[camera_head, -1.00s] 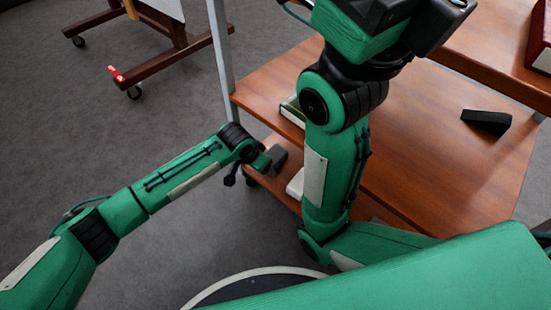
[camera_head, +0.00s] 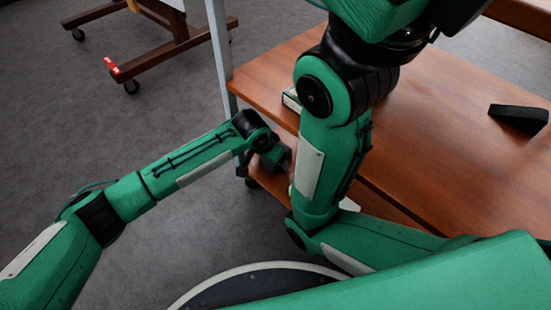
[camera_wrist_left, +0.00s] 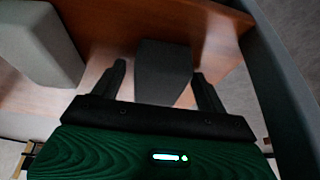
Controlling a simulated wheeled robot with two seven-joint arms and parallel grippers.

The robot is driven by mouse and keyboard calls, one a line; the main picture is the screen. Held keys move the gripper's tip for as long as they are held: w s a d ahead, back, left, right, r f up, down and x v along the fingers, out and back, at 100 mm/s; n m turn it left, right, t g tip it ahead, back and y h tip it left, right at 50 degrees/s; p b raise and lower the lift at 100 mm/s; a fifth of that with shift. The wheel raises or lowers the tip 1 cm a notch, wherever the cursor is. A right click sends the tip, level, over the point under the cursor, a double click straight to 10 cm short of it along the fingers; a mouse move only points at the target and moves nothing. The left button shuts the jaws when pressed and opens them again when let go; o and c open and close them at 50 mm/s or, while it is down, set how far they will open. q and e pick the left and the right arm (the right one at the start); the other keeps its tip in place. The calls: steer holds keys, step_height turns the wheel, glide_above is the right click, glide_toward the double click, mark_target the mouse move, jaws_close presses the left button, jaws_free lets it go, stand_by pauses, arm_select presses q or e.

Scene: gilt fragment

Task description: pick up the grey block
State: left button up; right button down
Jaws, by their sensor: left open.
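The grey block (camera_wrist_left: 164,62) is a dark, upright-looking piece in the middle of the left wrist view, standing on a brown wooden surface (camera_wrist_left: 108,35). My left gripper (camera_wrist_left: 158,70) is open, with one black finger on each side of the block. I cannot tell whether either finger touches it. In the head view the left gripper (camera_head: 275,156) is at the lower shelf, beside the table's front left; there I cannot clearly part the block from the gripper. My right arm (camera_head: 330,130) rises across the middle of the head view, and its fingers are out of frame.
A pale block (camera_wrist_left: 40,45) stands left of the grey block. A black wedge (camera_head: 519,117) lies on the wooden tabletop (camera_head: 440,140). A small box (camera_head: 291,101) is partly behind my right arm. A grey metal post (camera_head: 220,60) rises at the table's left corner.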

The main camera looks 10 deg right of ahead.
arm_select(q)
steer(key=shift+c, duration=0.3)
steer(key=c, duration=1)
steer(key=shift+o, duration=0.2)
steer(key=shift+r, duration=0.1)
